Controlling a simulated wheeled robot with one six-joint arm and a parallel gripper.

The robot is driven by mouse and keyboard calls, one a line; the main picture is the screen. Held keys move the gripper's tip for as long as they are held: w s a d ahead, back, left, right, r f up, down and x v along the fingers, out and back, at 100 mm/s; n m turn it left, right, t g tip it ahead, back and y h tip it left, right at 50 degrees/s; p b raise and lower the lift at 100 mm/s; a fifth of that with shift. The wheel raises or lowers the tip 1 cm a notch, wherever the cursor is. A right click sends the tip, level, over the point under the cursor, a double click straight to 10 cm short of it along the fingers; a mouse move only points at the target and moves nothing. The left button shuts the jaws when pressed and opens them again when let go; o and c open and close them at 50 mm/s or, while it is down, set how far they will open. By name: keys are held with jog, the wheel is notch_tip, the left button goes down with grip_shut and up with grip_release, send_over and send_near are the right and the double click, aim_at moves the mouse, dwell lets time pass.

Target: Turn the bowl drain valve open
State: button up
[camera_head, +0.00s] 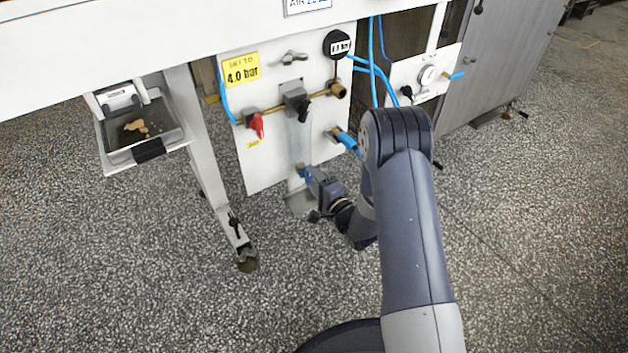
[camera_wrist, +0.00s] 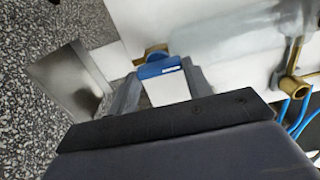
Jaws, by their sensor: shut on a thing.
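The bowl drain valve shows in the wrist view as a blue handle (camera_wrist: 158,67) in front of a brass body (camera_wrist: 151,51). It sits at the foot of the translucent grey bowl (camera_head: 299,140) on the white panel. In the head view only a bit of its blue (camera_head: 303,173) shows beside my gripper (camera_head: 311,177). In the wrist view, my gripper's fingers (camera_wrist: 161,75) are on either side of the blue handle, shut on it. Most of the valve is hidden in the head view.
The white panel (camera_head: 262,170) also carries a red-handled valve (camera_head: 256,124), a blue-handled valve (camera_head: 347,139) and a black gauge (camera_head: 338,44). Blue hoses (camera_head: 372,50) hang at the right. A metal tray (camera_head: 298,203) is below the bowl. A white leg (camera_head: 205,150) stands left.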

dwell(0.3)
jog(key=o, duration=1)
jog(key=p+v, duration=0.3)
jog(key=v, duration=0.8)
jog(key=shift+w, duration=0.1)
jog(key=b+x, duration=0.3)
jog(key=x, duration=0.7)
jog(key=shift+w+a, duration=0.3)
